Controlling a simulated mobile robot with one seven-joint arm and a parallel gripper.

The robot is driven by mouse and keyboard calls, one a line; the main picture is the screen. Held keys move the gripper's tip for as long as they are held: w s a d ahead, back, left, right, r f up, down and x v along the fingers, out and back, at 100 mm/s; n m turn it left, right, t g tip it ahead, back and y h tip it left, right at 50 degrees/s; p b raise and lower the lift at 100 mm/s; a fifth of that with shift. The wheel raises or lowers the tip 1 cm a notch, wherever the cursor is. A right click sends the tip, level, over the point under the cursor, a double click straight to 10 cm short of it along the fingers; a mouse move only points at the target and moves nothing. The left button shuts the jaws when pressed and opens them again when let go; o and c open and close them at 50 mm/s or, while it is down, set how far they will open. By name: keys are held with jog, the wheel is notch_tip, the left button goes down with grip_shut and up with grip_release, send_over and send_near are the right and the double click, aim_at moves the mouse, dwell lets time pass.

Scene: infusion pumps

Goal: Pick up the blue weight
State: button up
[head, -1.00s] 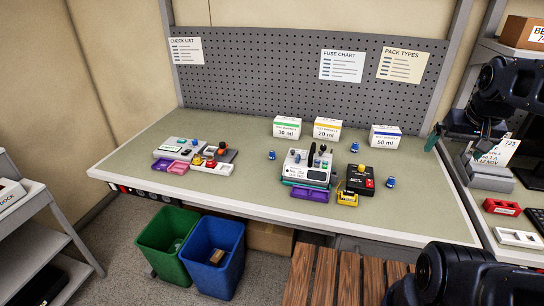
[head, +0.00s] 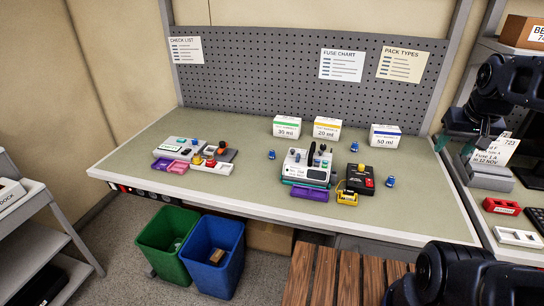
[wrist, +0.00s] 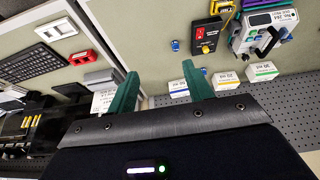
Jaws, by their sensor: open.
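Three small blue weights stand on the bench. One (head: 390,182) is right of the black box, one (head: 354,147) is behind that box, and one (head: 272,155) is left of the pump. In the wrist view a blue weight (wrist: 176,45) shows beyond the fingertips, beside the black box. My gripper (head: 453,144) is open and empty, with green fingers, above the bench's right end. Its spread fingers (wrist: 160,74) also show in the wrist view, apart from any weight.
A pump (head: 308,166) and a black box with a yellow knob (head: 360,180) stand near the weights. Cartons, including the 50 ml carton (head: 385,137), line the back by the pegboard (head: 300,75). A card on a grey stand (head: 488,176) is near my gripper.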

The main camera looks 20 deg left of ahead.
jog(key=w+a+f+n+g+h, duration=0.1)
jog(key=w+a+n+h, duration=0.1)
jog(key=w+a+n, duration=0.55)
jog(key=w+a+f+n+g+h, duration=0.15)
jog(key=w+a+n, duration=0.25)
jog(key=w+a, duration=0.65)
jog(key=n+t+h, duration=0.5)
jog(key=n+t, duration=0.4)
jog(key=n, duration=0.8)
send_near(270, 155)
jog(key=x, duration=0.4)
jog(key=shift+s+y, duration=0.1)
jog(key=shift+y, duration=0.15)
jog(key=shift+x, duration=2.85)
jog(key=shift+a, duration=0.1)
grip_shut()
